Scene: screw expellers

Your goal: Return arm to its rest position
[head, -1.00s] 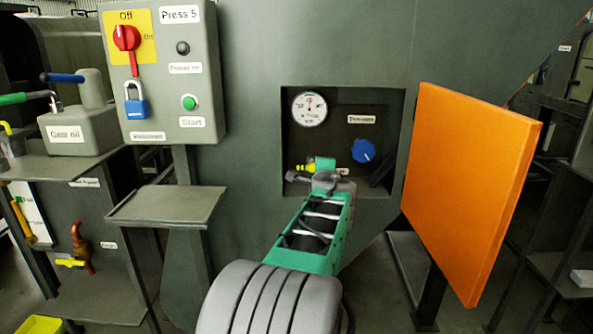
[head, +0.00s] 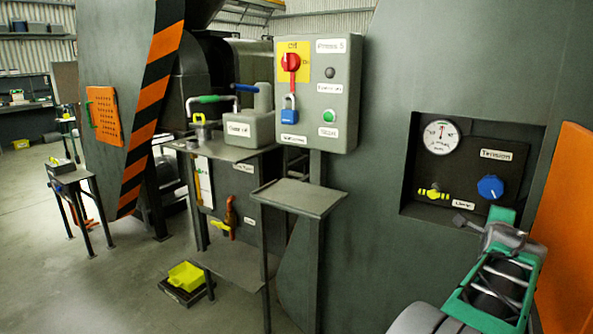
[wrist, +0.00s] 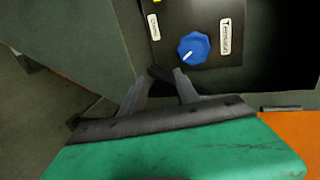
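In the head view my arm rises from the bottom right. Its gripper end (head: 462,221) is in front of the lower part of the recess (head: 410,170), too small there to judge the fingers.
An open orange door (head: 568,240) stands close at the right of my arm. Open floor (head: 120,280) lies at far left.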

